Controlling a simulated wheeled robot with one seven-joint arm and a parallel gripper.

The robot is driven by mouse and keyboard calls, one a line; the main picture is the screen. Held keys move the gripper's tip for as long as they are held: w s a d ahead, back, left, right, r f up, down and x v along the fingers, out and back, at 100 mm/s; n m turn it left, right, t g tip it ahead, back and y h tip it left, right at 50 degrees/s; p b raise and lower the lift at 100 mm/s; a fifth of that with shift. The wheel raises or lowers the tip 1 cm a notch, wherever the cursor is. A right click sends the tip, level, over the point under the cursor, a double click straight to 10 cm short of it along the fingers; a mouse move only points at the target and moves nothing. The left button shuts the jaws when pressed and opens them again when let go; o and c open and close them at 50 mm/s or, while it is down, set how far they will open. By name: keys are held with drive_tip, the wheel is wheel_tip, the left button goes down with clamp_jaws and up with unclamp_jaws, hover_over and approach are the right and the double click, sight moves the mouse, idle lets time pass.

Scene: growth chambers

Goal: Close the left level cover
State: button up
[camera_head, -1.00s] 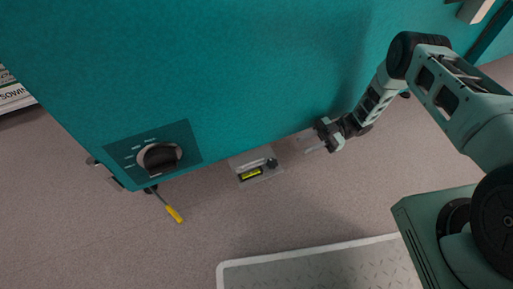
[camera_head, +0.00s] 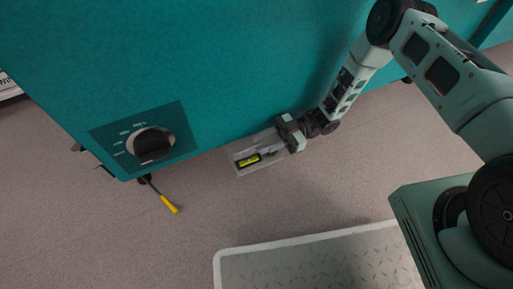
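The level is a pale grey plate (camera_head: 243,170) with a yellow-green vial (camera_head: 248,160), low at the bottom edge of the teal chamber. A separate cover on it is hard to make out at this size; the vial shows uncovered or through something clear. My gripper (camera_head: 274,146) reaches in from the right, low beside the chamber. Its finger end overlaps the right part of the plate in the picture and hides the dark knob area there. Whether it touches the plate, and how far apart the fingers are, I cannot tell.
The teal chamber (camera_head: 220,60) fills the upper view, with a black dial (camera_head: 152,145) at its lower left corner. A yellow-handled tool (camera_head: 169,204) shows below that corner. A grey treaded platform (camera_head: 310,265) lies at the front. The floor between is clear.

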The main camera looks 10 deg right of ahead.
sight(256, 146)
drive_tip(key=shift+b+x, duration=0.35)
drive_tip(key=shift+x, duration=1.15)
drive_tip(key=shift+c, duration=0.3)
clamp_jaws()
